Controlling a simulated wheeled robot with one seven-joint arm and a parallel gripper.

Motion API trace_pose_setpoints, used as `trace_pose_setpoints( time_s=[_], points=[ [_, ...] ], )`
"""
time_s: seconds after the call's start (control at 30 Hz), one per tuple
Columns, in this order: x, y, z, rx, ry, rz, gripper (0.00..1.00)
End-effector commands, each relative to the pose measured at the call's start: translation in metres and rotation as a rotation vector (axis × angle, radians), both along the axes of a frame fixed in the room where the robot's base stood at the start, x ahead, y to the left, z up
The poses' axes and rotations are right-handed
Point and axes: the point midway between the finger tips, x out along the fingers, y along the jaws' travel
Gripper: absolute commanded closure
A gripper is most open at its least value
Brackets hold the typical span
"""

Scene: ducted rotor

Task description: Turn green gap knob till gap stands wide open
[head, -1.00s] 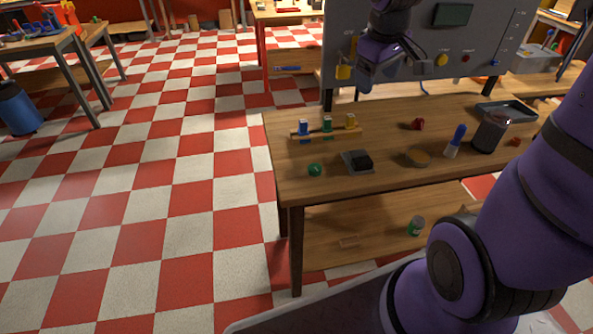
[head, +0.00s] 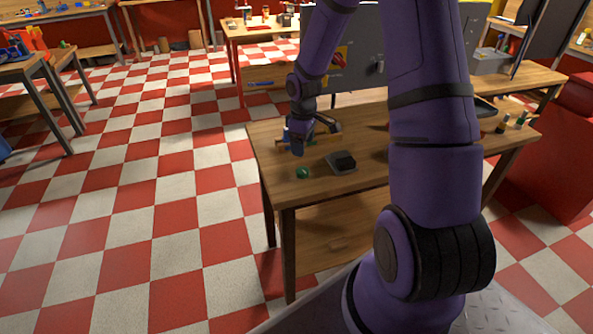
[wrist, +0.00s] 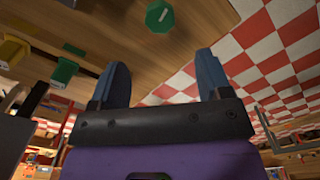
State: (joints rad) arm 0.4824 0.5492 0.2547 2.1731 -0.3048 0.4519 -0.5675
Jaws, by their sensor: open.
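A green knob (head: 303,172) sits on the wooden table near its front left corner. In the wrist view the green knob (wrist: 160,16) is many-sided with a short pale mark on top. My gripper (head: 297,148) is above the table, just behind and slightly left of the knob in the head view. In the wrist view my gripper (wrist: 161,60) has its two blue fingers spread apart with nothing between them. The knob lies beyond the fingertips, roughly midway between them, and does not touch them. No gap is clearly visible.
A grey box with a black top (head: 341,162) stands right of the knob. A rack with coloured pieces lies behind, partly hidden by my gripper; a green piece (wrist: 65,70) and a yellow piece (wrist: 14,52) show in the wrist view. A grey panel (head: 366,72) stands at the back.

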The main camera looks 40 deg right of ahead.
Motion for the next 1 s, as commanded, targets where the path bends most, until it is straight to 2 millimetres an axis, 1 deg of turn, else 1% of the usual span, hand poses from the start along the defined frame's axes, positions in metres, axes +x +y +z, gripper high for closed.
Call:
trace_pose_setpoints(
  time_s=[0.17,0.4,0.6,0.8,1.0],
  points=[
    [-0.001,0.001,-0.023,0.001,0.004,0.001,0.29],
    [-0.001,0.001,-0.065,0.001,0.004,0.001,0.29],
    [-0.001,0.001,-0.091,0.0,0.002,0.001,0.29],
    [-0.001,0.0,-0.102,-0.001,0.001,-0.001,0.29],
    [0.0,0.0,-0.103,-0.001,-0.001,-0.001,0.29]
  ],
)
